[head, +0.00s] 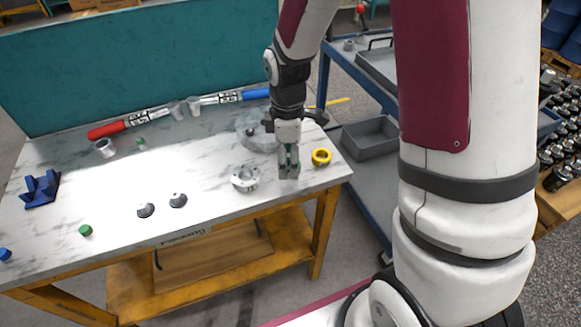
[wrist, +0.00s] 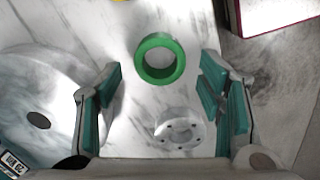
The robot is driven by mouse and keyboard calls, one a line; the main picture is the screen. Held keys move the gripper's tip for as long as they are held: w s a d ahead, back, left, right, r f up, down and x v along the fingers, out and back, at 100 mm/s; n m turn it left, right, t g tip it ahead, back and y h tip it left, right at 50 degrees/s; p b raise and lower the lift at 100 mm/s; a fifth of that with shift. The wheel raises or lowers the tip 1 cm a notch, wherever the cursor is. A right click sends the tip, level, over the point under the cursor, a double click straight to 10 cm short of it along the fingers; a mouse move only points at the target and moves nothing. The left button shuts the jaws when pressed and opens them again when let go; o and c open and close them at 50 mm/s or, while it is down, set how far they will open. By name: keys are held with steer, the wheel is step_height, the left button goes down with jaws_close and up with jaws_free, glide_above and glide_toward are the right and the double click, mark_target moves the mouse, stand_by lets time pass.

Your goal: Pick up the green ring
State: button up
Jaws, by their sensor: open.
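The green ring (wrist: 141,62) lies flat on the marble-topped table in the wrist view, slightly above the picture's middle. My gripper (wrist: 162,82) is open, with one teal-padded finger on each side of the picture. The ring appears between and a little beyond the fingertips, apart from both. In the head view my gripper (head: 289,170) points down over the table's right end. The ring cannot be made out there and seems hidden by the gripper.
A silver flange (wrist: 180,128) lies close to the ring. A large pale disc (wrist: 38,85) is at left in the wrist view. A yellow ring (head: 321,157) sits near the table's right edge. Small green parts (head: 85,230) and grey cones (head: 178,200) lie farther left.

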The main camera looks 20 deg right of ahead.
steer(key=shift+f, duration=0.6)
steer(key=c, duration=0.9)
